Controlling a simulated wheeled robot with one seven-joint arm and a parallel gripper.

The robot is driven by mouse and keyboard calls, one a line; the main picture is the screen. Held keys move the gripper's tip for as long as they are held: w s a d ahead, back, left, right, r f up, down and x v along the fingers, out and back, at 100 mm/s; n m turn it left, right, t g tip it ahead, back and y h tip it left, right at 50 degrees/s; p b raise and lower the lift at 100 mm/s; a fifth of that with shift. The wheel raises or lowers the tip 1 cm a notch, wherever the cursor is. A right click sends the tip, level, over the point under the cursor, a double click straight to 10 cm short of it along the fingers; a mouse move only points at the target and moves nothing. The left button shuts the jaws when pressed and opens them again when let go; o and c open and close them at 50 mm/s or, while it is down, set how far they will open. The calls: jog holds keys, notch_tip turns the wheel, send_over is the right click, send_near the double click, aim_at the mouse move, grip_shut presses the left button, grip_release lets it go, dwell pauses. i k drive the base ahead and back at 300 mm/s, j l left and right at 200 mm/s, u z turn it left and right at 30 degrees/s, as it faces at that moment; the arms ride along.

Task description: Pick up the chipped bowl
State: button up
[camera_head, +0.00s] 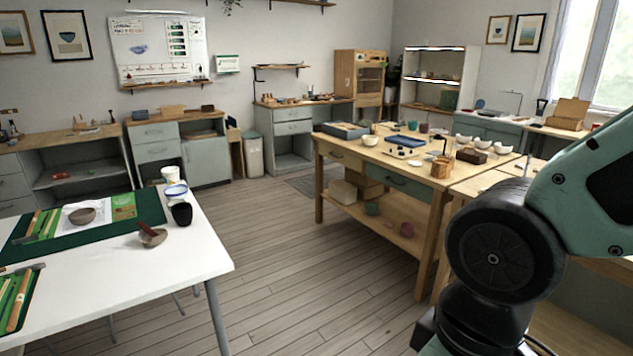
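I cannot tell for sure which bowl is chipped; no chip is clear at this size. A grey-brown bowl (82,215) sits on a white sheet on the green mat (28,252) of the white table at left. Nearer the table's right side is a brown bowl (153,238) with a reddish stick-like thing in it. Several pale bowls (503,147) stand along the far right of the wooden workbench, and a cream bowl (370,140) is at its left. My gripper is out of view; only my arm's upper links show at right.
The white table (200,258) also holds a dark cup (181,213) and stacked white and blue containers (174,180). Open wooden floor (290,260) lies between it and the wooden workbench (335,150). Cabinets and a grey bin (253,155) line the back wall.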

aim_at(369, 140)
jog(key=i, duration=2.85)
jog(key=i+z, duration=0.15)
jog(key=i, duration=0.5)
jog(key=i+j, duration=0.15)
jog(key=i, duration=0.45)
jog(key=i+j+z, duration=0.1)
jog(key=i, duration=0.55)
